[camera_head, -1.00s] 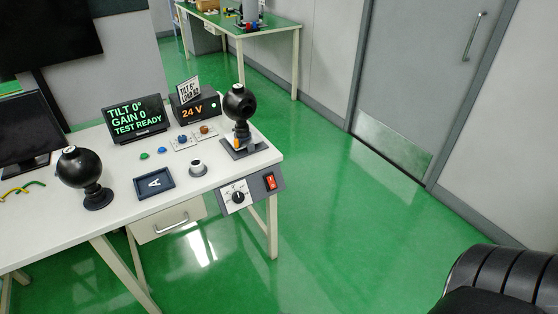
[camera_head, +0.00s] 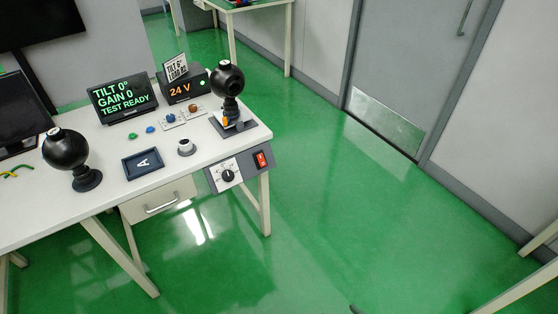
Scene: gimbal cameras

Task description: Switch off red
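A red rocker switch (camera_head: 262,160) sits on the right side of a grey control panel (camera_head: 244,166) at the front right corner of the white workbench. A black dial (camera_head: 227,176) on a white scale is left of it on the same panel. The switch's on or off position is too small to tell. A display (camera_head: 122,98) reads "TILT 0° GAIN 0 TEST READY". A black box (camera_head: 184,87) shows "24 V" in orange. Neither of my grippers is in view.
Black ball-shaped gimbal cameras stand at the bench's left (camera_head: 67,150) and right (camera_head: 228,80). A tray marked A (camera_head: 143,163) lies between them. The green floor (camera_head: 340,210) right of the bench is clear. A grey door (camera_head: 415,70) is behind.

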